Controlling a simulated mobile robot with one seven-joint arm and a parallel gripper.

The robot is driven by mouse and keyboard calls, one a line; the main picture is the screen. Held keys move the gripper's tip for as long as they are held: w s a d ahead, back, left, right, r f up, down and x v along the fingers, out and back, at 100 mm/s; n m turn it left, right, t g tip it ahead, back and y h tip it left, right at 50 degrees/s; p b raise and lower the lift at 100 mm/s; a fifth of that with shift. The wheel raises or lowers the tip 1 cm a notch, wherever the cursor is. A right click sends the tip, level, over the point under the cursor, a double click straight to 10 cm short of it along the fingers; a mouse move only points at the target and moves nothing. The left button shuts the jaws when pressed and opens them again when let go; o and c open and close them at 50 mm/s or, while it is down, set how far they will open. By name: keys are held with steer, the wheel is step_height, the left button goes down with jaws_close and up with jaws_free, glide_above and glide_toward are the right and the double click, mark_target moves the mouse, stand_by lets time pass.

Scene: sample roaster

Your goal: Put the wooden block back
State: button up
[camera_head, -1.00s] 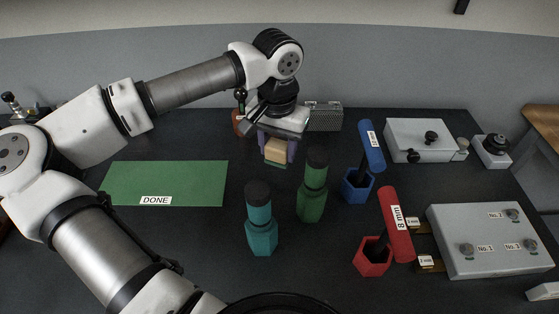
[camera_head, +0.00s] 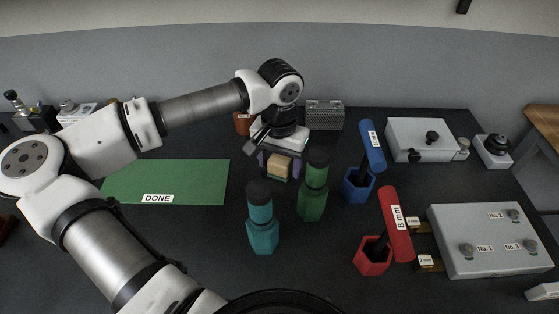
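The pale wooden block (camera_head: 279,167) is between the two purple fingers of my gripper (camera_head: 279,166), behind the teal and green bottles. My gripper points down and is shut on the block. A narrow strip of green shows just under the block; I cannot tell what it belongs to. The block looks nearly level and low over the dark table, but I cannot tell if it touches the surface. The green mat labelled DONE (camera_head: 190,180) lies bare to the left.
The teal bottle (camera_head: 262,236) and green bottle (camera_head: 313,190) stand close in front of my gripper. Blue (camera_head: 357,186) and red (camera_head: 373,257) holders with handled tools stand to the right. A grey perforated box (camera_head: 324,115) and a brown-red container (camera_head: 243,123) are behind.

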mark_target(279, 160)
steer(key=shift+r, duration=0.15)
step_height(279, 160, up, 12)
steer(key=b, duration=0.1)
steer(key=shift+b, duration=0.4)
